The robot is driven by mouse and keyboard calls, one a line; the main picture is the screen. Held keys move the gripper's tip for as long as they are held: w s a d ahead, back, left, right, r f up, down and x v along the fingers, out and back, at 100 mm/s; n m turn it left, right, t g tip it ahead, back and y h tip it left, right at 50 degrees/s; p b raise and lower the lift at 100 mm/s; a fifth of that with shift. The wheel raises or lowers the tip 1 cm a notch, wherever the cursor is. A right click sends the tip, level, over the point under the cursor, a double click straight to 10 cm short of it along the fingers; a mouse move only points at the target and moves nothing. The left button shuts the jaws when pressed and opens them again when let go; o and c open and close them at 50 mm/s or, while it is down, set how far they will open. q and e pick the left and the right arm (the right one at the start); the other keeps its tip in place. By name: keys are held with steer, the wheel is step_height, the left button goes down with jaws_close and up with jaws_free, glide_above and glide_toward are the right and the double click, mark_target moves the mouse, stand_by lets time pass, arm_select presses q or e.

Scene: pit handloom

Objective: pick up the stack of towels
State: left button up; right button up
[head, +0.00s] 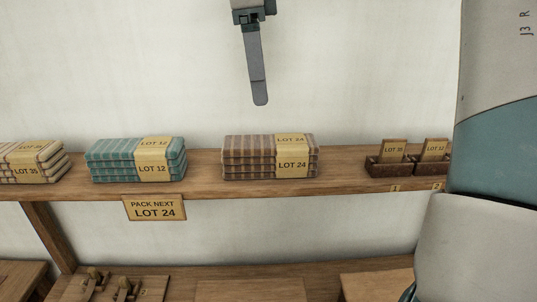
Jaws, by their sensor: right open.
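Three folded towel stacks lie in a row on the wooden shelf (205,188). The brown striped stack (250,165), labelled LOT 24, is near the middle. A teal striped stack (112,167), labelled LOT 12, lies left of it, and a cream striped stack (18,168), labelled LOT 35, is cut by the left edge. A sign (155,208) on the shelf front reads PACK NEXT LOT 24. My right gripper (259,98) hangs above the LOT 24 stack in the picture, open and empty, apart from the towels. It shows edge-on, one finger hiding the other. My left gripper is out of view.
Two small dark boxes (388,167) with upright tags stand on the shelf to the right, close to my right arm. A pale wall is behind. Wooden parts (95,285) lie on a lower surface. Bare shelf lies between the stacks.

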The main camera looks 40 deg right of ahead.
mark_target(269, 147)
steer(key=f, duration=0.3)
steer(key=f+p, duration=0.1)
steer(key=f, duration=0.2)
steer(key=s+d+f+p, duration=0.1)
steer(key=f, duration=0.3)
steer(key=shift+f, duration=0.1)
steer(key=shift+p, duration=0.3)
steer(key=shift+s+f+p, duration=0.2)
steer(key=shift+f+p, duration=0.35)
steer(key=f, duration=0.1)
steer(key=f+p, duration=0.1)
steer(key=f, duration=0.1)
steer(key=shift+s, duration=0.3)
steer(key=shift+f+p, duration=0.3)
steer(key=shift+f, duration=0.25)
steer(key=c, duration=1.2)
